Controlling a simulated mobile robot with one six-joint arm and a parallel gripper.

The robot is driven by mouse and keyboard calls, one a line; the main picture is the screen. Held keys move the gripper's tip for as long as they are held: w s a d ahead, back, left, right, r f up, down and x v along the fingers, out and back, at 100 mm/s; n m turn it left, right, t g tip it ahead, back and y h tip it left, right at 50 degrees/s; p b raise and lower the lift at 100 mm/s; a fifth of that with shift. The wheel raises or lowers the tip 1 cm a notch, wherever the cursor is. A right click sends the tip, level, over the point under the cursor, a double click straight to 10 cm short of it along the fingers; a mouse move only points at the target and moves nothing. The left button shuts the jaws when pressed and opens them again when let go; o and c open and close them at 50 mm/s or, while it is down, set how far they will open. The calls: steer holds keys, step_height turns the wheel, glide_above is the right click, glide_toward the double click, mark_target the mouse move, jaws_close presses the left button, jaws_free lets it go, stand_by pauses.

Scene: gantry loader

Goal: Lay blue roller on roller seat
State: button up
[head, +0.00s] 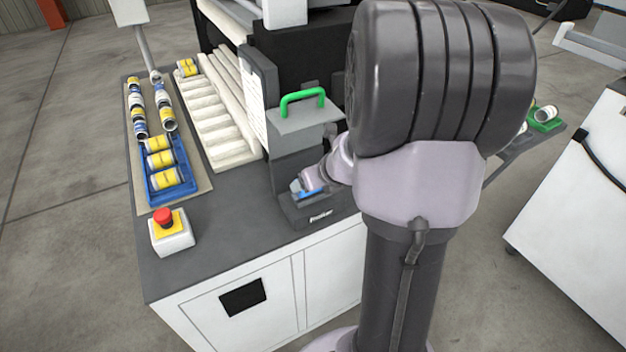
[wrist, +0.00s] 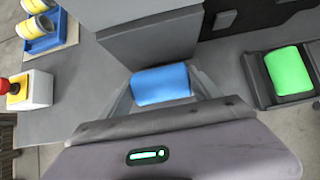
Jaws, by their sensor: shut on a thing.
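The blue roller (wrist: 161,84) is between the fingers of my gripper (wrist: 163,92) in the wrist view, and my gripper is shut on it. In the head view, a small blue part of the roller (head: 309,192) shows below my gripper (head: 306,187), at a low dark block with a label (head: 318,215) in front of a grey post. This block appears to be the roller seat. I cannot tell whether the roller touches it. My gripper body hides the area below the roller in the wrist view.
A green roller (wrist: 290,71) lies in a dark holder to the right. The grey post (wrist: 150,38) stands close behind my gripper. A red stop button (head: 163,215) and a blue tray (head: 150,188) of yellow-banded cans are at the left. The counter between is clear.

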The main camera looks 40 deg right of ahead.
steer(key=shift+f, duration=0.15)
steer(key=o, duration=1.6)
steer(key=w+r+p+v, duration=0.1)
steer(key=p+v, duration=0.7)
steer(key=v, duration=0.3)
steer(key=w+r+p+v, duration=0.1)
steer(key=w+p+v, duration=0.1)
steer(key=p+v, duration=0.6)
steer(key=v, duration=0.3)
steer(key=shift+d+r, duration=0.3)
